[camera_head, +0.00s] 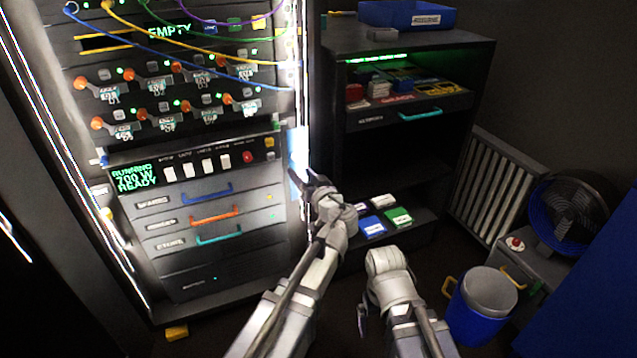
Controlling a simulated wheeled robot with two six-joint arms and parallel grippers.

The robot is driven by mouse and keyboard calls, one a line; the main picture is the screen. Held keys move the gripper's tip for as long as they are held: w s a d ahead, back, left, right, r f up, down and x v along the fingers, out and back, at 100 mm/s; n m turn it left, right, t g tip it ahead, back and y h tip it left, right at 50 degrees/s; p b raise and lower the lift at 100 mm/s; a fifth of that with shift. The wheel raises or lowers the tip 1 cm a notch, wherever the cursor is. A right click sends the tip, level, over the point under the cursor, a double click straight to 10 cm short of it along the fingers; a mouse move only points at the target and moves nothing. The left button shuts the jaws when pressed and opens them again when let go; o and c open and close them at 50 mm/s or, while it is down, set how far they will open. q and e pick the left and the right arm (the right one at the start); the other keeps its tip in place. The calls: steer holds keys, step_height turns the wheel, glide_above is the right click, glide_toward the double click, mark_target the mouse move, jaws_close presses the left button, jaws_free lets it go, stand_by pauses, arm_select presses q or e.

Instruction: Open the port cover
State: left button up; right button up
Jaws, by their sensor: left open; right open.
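I cannot make out for certain which part is the port cover. A pale blue, brightly lit panel (298,150) stands at the right edge of the rack. My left gripper (312,180) is just in front of that panel's lower part; it is open and seems empty, and I cannot tell whether it touches the panel. My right gripper (362,318) hangs low in front of the floor, open, partly hidden by its own arm, with nothing seen in it.
The equipment rack (218,270) with cables, orange-knobbed levers and coloured drawer handles fills the left. A dark shelf unit (400,145) holds boxes and a blue bin (407,14). A blue bucket (478,315) and a fan (570,213) stand at the right.

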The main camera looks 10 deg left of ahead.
arm_select(q)
steer(key=s+d+r+m+g+h+p, duration=0.1)
steer(key=s+d+r+g+h+p, duration=0.1)
steer(key=s+p, duration=0.4)
steer(key=s+d+r+m+g+h+p, duration=0.2)
steer(key=s+r+g+p, duration=0.3)
steer(key=p, duration=0.7)
steer(key=s+d+r+m+g+h+p, duration=0.1)
steer(key=s+d+r+g+h+p, duration=0.1)
steer(key=s+p, duration=0.7)
steer(key=shift+d+r+m+g, duration=0.4)
steer(key=shift+d+r+g, duration=0.35)
steer(key=shift+d+g, duration=0.3)
